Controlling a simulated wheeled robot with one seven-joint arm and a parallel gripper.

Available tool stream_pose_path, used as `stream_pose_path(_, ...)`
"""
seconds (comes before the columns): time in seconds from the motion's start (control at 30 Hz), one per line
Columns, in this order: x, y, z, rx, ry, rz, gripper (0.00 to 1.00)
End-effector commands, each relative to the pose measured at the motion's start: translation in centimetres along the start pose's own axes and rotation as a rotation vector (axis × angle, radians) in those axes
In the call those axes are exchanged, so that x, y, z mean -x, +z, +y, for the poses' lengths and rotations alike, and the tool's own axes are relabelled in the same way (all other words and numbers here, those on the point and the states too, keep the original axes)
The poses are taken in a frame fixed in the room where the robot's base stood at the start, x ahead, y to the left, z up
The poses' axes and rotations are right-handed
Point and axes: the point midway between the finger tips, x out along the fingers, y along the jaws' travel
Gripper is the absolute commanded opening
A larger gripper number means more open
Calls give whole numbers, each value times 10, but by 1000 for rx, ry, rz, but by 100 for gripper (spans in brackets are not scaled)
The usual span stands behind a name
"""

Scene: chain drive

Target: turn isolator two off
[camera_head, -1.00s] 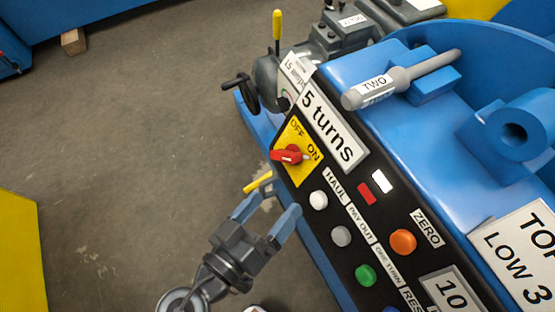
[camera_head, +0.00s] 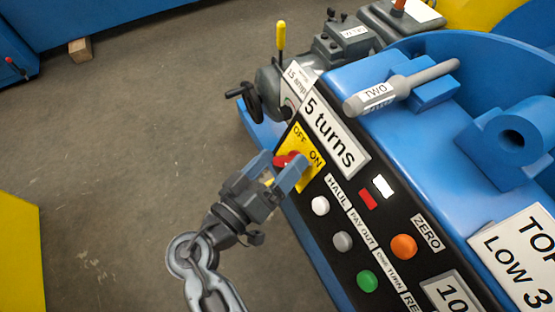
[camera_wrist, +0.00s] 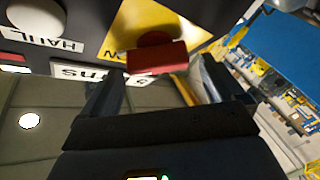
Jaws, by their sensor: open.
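The isolator is a red rotary knob (camera_head: 290,159) on a yellow plate (camera_head: 305,151) marked OFF and ON, at the upper left of the black control panel. The knob also shows in the wrist view (camera_wrist: 157,57), just ahead of my finger ends, with its yellow plate (camera_wrist: 190,30) behind it. My gripper (camera_head: 278,168) is open, its fingers spread to either side of the knob. In the head view the fingers hide part of the knob, so I cannot tell exactly where it points. I see no closed grip on it. A grey pin (camera_head: 405,88) tagged TWO lies above.
A "5 turns" label (camera_head: 330,132) sits beside the plate. Below are a white button (camera_head: 320,205), a grey button (camera_head: 343,241), a green button (camera_head: 367,281) and an orange button (camera_head: 403,246).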

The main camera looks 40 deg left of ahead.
Motion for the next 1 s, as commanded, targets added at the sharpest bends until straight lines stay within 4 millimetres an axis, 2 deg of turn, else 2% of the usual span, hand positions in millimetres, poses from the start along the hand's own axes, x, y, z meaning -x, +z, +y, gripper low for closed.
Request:
stream_pose_path(0.3, -3, 0, 0, 0, 0, -1, 95)
stream_pose_path(0.87, -3, 0, 0, 0, -1, 0, 41)
stream_pose_path(1.0, -3, 0, 0, 2, -2, 0, 39)
